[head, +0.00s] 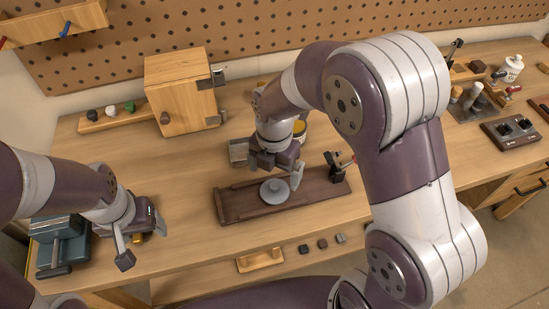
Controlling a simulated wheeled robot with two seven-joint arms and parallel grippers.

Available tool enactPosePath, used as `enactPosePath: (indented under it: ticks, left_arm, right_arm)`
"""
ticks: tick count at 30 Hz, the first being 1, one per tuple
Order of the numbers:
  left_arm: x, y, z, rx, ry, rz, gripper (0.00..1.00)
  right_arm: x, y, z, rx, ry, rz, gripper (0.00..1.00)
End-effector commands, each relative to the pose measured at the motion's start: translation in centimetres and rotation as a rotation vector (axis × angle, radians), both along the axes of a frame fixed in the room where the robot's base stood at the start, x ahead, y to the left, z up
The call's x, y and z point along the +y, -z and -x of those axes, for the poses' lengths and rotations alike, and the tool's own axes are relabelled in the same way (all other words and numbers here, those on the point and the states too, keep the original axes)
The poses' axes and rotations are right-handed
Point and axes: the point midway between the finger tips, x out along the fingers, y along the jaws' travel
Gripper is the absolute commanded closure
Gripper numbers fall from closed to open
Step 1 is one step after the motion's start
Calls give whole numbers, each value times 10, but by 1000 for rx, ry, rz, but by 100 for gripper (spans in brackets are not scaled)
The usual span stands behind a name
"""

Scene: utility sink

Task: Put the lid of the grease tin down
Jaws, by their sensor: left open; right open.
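A grey round lid (274,191) with a small knob lies flat on the dark wooden board (328,189), near the board's middle. My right gripper (278,172) is open just above and behind the lid; one finger comes down close to the lid's right edge. I cannot tell whether that finger touches it. A round tin with yellow at its top (301,128), perhaps the grease tin, stands behind my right wrist and is mostly hidden. My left gripper (142,246) is open at the left, beside a teal device.
The teal device (70,245) stands at the left table edge. A wooden box (178,92) stands at the back. A small black clamp (337,166) is at the board's right end.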

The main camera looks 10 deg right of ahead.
Motion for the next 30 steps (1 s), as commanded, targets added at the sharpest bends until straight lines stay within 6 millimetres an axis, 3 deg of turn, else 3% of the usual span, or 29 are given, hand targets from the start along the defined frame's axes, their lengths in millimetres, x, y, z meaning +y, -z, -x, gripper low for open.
enactPosePath:
  ticks: [3,6,11,14,21,24,27,30]
  left_arm:
    - [0,-2,0,0,0,0,26]
    - [0,-3,0,0,0,0,26]
    - [0,-3,0,0,0,0,26]
    - [0,-3,0,0,0,0,26]
    - [0,-3,0,0,0,0,26]
    - [0,-3,0,0,0,0,26]
    - [0,-3,0,0,0,0,26]
    - [0,-3,0,0,0,0,26]
  right_arm:
    - [0,-31,-1,-5,0,-1,0]
    - [0,-49,-1,-2,0,-1,0]
    - [-4,-60,3,-4,92,-1,0]
    - [-18,-53,14,-16,451,-9,0]
    - [-59,-27,59,-56,1735,-82,0]
    - [-68,-20,75,-56,2104,-115,0]
    - [-73,-17,83,-54,2306,-138,0]
    - [-74,-16,86,-52,2370,-144,0]
